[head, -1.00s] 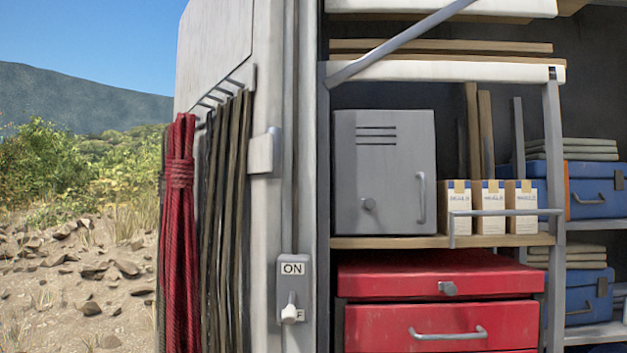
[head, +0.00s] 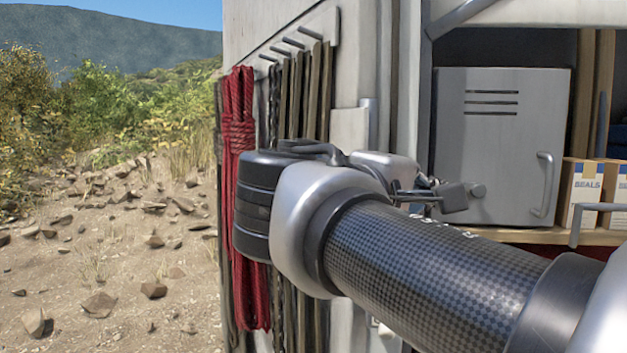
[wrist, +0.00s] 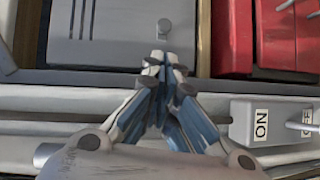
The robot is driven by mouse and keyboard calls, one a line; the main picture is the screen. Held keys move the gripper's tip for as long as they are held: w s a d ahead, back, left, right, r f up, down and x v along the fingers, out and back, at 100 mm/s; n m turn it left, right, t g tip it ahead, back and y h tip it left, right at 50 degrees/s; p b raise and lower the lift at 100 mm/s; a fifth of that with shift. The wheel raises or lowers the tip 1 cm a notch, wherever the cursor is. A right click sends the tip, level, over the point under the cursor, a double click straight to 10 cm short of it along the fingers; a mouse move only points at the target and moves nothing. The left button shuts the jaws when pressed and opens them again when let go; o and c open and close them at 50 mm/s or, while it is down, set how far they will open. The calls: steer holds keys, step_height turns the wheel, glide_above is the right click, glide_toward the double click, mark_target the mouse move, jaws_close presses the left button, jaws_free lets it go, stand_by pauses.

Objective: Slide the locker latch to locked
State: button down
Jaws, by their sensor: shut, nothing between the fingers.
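The locker (head: 505,140) is a grey metal box with three vent slots and a vertical handle, standing on a wooden shelf. Its small round latch knob (head: 478,190) is low on the left of the door. In the wrist view the knob (wrist: 164,29) is just beyond my fingertips. My gripper (wrist: 161,62) is shut and empty, its blue-sided fingers together. In the head view my gripper (head: 455,198) is at the door's lower left, partly in front of it near the knob. I cannot tell whether it touches the knob.
Red rope (head: 240,140) and dark straps (head: 300,100) hang on the left wall. Small cartons (head: 580,185) stand right of the locker. An ON/OFF switch box (wrist: 260,122) and red drawers (wrist: 232,35) are right in the wrist view. Open ground is left.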

mark_target(484, 187)
steer(key=shift+w+d, duration=0.1)
steer(key=p+x, duration=0.1)
steer(key=x, duration=0.9)
steer(key=d, duration=0.2)
steer(key=s+d+b, duration=0.1)
steer(key=d, duration=0.1)
steer(key=shift+s+d, duration=0.2)
steer(key=shift+d, duration=0.05)
steer(key=shift+a, duration=0.2)
